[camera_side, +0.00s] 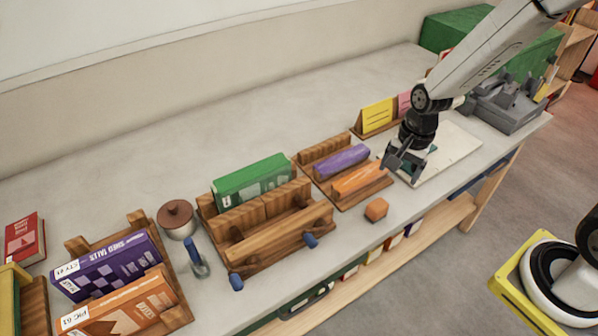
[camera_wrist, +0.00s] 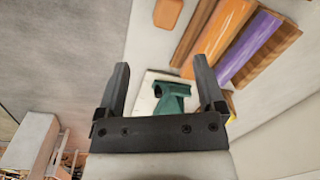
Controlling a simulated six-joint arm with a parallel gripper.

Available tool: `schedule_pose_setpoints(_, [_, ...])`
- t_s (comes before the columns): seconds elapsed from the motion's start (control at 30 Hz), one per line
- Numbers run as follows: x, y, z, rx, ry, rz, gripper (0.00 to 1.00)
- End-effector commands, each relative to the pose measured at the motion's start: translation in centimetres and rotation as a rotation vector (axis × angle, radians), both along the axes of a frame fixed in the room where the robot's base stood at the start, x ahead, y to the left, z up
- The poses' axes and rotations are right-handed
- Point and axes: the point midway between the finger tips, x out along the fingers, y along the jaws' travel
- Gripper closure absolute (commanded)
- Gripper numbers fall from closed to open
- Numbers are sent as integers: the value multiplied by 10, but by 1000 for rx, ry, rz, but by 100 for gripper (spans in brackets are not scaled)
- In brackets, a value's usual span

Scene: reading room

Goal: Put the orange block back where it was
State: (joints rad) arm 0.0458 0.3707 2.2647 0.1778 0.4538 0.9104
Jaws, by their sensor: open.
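A small orange block (camera_side: 376,209) sits on the grey tabletop near its front edge, outside the wooden rack. It also shows at the top of the wrist view (camera_wrist: 168,13). My gripper (camera_side: 398,166) is open and empty, above the white board (camera_side: 455,150), to the right of the block and apart from it. In the wrist view its two fingers (camera_wrist: 161,65) stand wide apart, with a green object (camera_wrist: 172,97) on the board seen between them. A longer orange piece (camera_side: 360,179) lies in the wooden rack (camera_side: 322,187), beside a purple piece (camera_side: 342,161).
A wooden press with a green book (camera_side: 252,180) stands left of the rack. A round brown-topped pot (camera_side: 176,218) and racked books (camera_side: 112,264) are farther left. Yellow and pink cards (camera_side: 377,116) stand behind my gripper. A grey fixture (camera_side: 508,104) is at right. The back tabletop is clear.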

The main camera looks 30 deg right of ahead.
Motion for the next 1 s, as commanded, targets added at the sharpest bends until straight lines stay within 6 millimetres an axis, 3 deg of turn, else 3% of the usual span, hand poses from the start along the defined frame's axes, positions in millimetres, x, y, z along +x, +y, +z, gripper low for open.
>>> schedule_pose_setpoints(0.2, [-23,1,25,-73,-89,413,12])
schedule_pose_setpoints(0.5, [-52,2,46,-187,-172,923,12])
schedule_pose_setpoints(0.7, [-61,2,51,-226,-192,1080,12])
schedule_pose_setpoints(1.0, [-62,2,51,-231,-193,1099,12])
